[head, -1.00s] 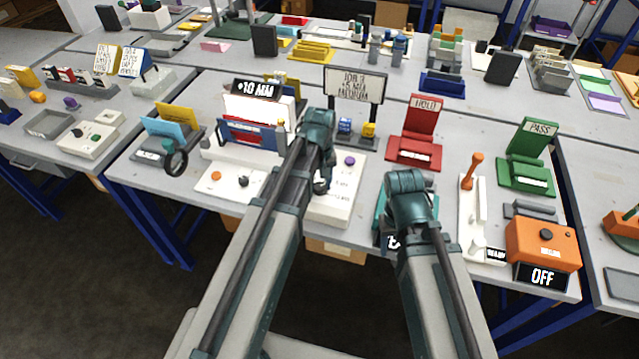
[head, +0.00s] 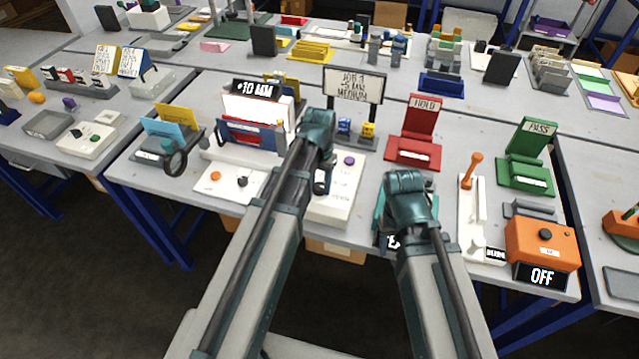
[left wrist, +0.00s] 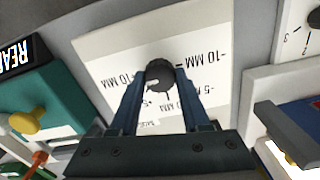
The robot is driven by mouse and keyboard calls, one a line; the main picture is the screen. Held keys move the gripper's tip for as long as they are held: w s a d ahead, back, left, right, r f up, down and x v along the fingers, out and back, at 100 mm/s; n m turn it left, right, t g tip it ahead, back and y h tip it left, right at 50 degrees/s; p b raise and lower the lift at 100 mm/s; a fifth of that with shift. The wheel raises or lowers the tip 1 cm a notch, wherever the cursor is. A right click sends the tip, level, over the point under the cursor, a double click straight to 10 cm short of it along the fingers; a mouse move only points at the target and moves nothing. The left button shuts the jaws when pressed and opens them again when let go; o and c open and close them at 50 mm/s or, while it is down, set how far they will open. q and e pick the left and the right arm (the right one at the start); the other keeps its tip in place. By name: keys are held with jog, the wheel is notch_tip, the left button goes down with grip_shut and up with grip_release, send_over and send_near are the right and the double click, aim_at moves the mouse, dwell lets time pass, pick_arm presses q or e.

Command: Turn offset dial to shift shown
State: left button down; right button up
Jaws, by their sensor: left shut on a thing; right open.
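The offset dial is a dark round knob (left wrist: 159,72) on a white panel (left wrist: 110,50) printed with 10 MM and 5 MM marks, seen in the left wrist view. My left gripper (left wrist: 163,98) is shut on this knob, one finger on each side. A sign (head: 354,86) reads JOB 3, a 5 MM shift whose sign is hard to read, and MEDIUM. My right gripper is hidden behind my right arm.
A black display (head: 255,89) reads 10 MM, apparently plus, above the plotter (head: 250,132). A teal box with a yellow knob (left wrist: 27,123) stands beside the dial panel. A red HOLD stand (head: 415,140), green PASS stand (head: 527,160) and orange box (head: 540,243) showing OFF stand to the right.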

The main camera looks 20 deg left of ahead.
aim_at(320, 186)
dwell(0.4)
pick_arm(q)
jog(key=shift+c, duration=1.9)
grip_release()
jog(key=shift+r, duration=0.1)
notch_tip(320, 186, up, 14)
jog(key=p, duration=1.3)
jog(key=shift+f+p, duration=0.2)
jog(key=shift+p, duration=0.2)
jog(key=s+d+m+y, duration=0.1)
jog(key=s+d, duration=0.9)
jog(key=s, duration=0.4)
jog(key=shift+s+d+f+b, duration=0.25)
jog(key=shift+s+b, duration=0.05)
jog(key=shift+s, duration=0.05)
